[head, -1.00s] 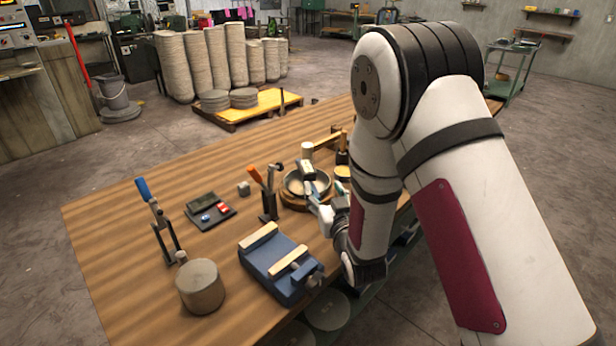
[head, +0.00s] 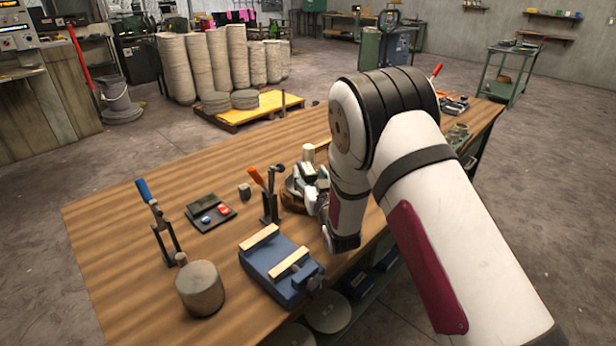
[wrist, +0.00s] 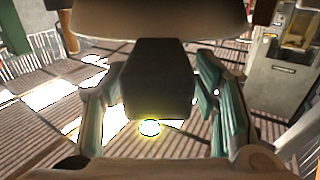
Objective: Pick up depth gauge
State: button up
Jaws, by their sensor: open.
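I cannot make out the depth gauge for certain in either view. My gripper (head: 308,182) is over the bowl (head: 292,186) on its round wooden base, right of the orange-handled clamp, and hides most of the bowl. In the wrist view my gripper (wrist: 155,105) is open, with teal-faced fingers apart on both sides. A dark block (wrist: 150,75) shows between the fingers; I cannot tell whether it is an object or part of my gripper. A brown curved surface (wrist: 150,18) crosses the top of that view.
The orange-handled clamp (head: 269,200), blue vise (head: 280,268), blue-handled clamp (head: 160,220), grey cylinder (head: 200,290), black tray (head: 207,228) and small grey block (head: 244,191) stand on the wooden table (head: 120,240). The table's left part is mostly clear.

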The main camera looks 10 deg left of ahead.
aim_at(308, 168)
jog(key=shift+x, duration=1.6)
grip_shut()
